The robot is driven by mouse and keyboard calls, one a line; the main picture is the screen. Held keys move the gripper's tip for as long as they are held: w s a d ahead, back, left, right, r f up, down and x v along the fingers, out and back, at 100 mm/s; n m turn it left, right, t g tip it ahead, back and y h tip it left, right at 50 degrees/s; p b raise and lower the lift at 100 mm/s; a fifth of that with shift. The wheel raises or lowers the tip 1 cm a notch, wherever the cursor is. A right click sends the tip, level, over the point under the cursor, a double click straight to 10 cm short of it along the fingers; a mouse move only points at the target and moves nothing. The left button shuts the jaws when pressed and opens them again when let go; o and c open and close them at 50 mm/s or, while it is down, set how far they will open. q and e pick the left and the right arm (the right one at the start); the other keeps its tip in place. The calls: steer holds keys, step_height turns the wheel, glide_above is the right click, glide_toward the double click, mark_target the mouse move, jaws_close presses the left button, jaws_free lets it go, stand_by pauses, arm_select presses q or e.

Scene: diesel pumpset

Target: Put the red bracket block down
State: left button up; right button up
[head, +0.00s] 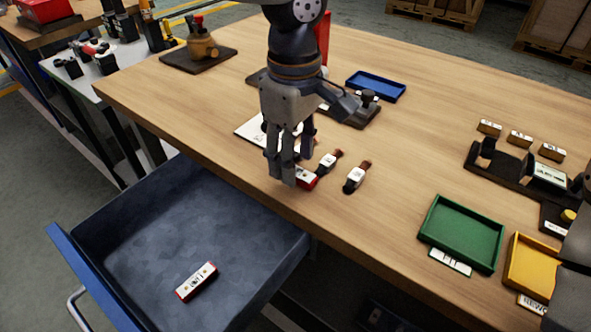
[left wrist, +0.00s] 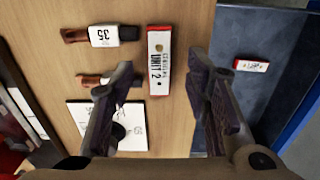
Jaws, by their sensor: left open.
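A red block with a white labelled top (head: 306,180) lies flat on the wooden table (head: 420,160), near the edge above the open drawer. It also shows in the left wrist view (left wrist: 159,60), with its label readable as "UNIT 2". My left gripper (head: 284,172) points down right at this block and partly hides it in the head view. In the left wrist view the gripper's fingers (left wrist: 163,85) are open, one to each side of the block with visible gaps. A similar red and white block (head: 196,281) lies in the drawer, also in the left wrist view (left wrist: 251,65).
The blue drawer (head: 140,215) stands pulled out below the table edge. Two dark-handled parts with white tags (head: 356,177) (head: 328,163) lie beside the block.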

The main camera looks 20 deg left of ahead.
arm_select(q)
step_height(320, 180, down, 2)
steer(key=shift+f, duration=0.1)
jaws_close()
